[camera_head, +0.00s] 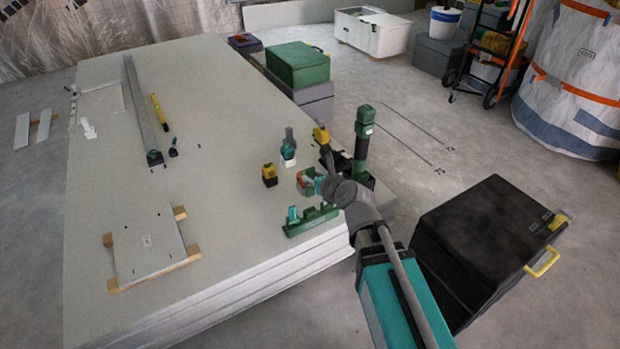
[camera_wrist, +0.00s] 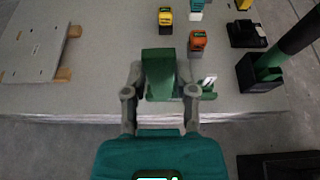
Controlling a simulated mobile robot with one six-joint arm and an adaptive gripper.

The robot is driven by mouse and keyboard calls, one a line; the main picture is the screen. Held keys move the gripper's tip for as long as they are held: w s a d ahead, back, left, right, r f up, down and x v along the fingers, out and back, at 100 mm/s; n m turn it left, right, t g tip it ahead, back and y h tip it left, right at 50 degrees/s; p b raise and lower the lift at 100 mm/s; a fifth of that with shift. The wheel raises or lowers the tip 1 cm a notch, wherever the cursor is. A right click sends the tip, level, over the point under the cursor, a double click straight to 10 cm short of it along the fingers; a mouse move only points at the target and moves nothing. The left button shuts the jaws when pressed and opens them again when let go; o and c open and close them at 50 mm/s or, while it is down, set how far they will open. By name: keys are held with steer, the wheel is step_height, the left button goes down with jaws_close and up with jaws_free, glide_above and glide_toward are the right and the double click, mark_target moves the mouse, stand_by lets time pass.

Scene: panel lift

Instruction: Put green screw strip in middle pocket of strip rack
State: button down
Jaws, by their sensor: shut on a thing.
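My gripper (camera_wrist: 160,82) is shut on the green screw strip (camera_wrist: 158,62), which stands up between the two fingers in the wrist view. In the head view my gripper (camera_head: 322,186) is over the near right edge of the panel stack, close above the strip rack. The green strip rack (camera_head: 312,221) lies on that edge, with a teal upright piece at its left end. In the wrist view part of the rack (camera_wrist: 206,95) shows to the right of the held strip, with a pale upright piece there. The strip hides the rest, so I cannot tell the middle pocket.
A yellow-and-black block (camera_head: 269,175), a teal-topped item (camera_head: 288,153) and an orange item (camera_wrist: 198,41) stand near the rack. A dark green upright tool (camera_head: 363,140) is to the right. A white plate on wooden blocks (camera_head: 147,243) lies left. The panel's middle is clear.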

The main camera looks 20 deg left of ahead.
steer(key=w+a+f+b, duration=0.3)
steer(key=w+f+b, duration=0.6)
steer(key=shift+w+f, duration=0.15)
steer(key=shift+f, duration=0.15)
stand_by(0.3)
steer(key=shift+a+f+b, duration=0.1)
steer(key=shift+f+b, duration=2.95)
steer(key=shift+b, duration=0.2)
steer(key=shift+f+b, duration=1.8)
steer(key=shift+r, duration=0.2)
stand_by(0.7)
